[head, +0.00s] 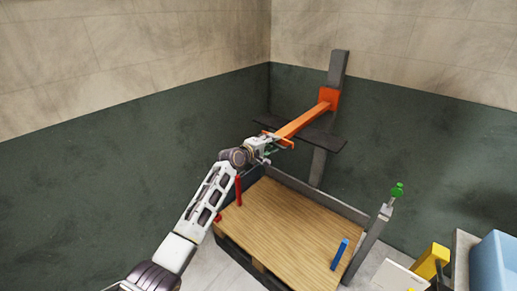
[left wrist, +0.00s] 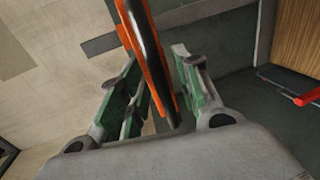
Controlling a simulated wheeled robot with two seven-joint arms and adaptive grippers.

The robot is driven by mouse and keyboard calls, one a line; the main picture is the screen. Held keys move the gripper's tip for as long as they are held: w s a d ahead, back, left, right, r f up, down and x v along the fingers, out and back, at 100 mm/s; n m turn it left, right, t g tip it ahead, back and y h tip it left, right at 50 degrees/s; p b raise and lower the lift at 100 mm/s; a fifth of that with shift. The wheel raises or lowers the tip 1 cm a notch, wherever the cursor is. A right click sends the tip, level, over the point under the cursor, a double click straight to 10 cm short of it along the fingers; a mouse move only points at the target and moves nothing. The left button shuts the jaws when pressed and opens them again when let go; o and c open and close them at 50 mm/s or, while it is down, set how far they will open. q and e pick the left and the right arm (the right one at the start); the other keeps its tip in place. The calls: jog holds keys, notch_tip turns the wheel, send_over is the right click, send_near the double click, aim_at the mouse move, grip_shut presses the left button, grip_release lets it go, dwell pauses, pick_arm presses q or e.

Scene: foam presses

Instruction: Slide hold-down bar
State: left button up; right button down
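The orange hold-down bar (head: 303,121) reaches out from an orange carriage (head: 327,98) on a grey upright post (head: 339,68), above the pallet area. My left gripper (head: 272,149) is at the bar's near end. In the left wrist view, the bar (left wrist: 131,38) with a dark strip along it runs between the two green-padded fingers of my left gripper (left wrist: 160,95). The fingers are spread, with visible gaps beside the bar; whether one finger touches it I cannot tell. My right gripper is not in view.
A wooden board (head: 285,220) on a pallet base lies below, with a blue piece (head: 340,254) and a red post (head: 238,190) on it. A dark plate (head: 318,138) sits under the bar. A grey post with a green knob (head: 397,190) stands at right.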

pick_arm(q)
jog(key=v, duration=1.1)
jog(key=shift+s+a, duration=0.2)
jog(key=shift+s, duration=0.05)
dwell(0.3)
jog(key=shift+r+m, duration=0.1)
jog(key=shift+m, duration=0.2)
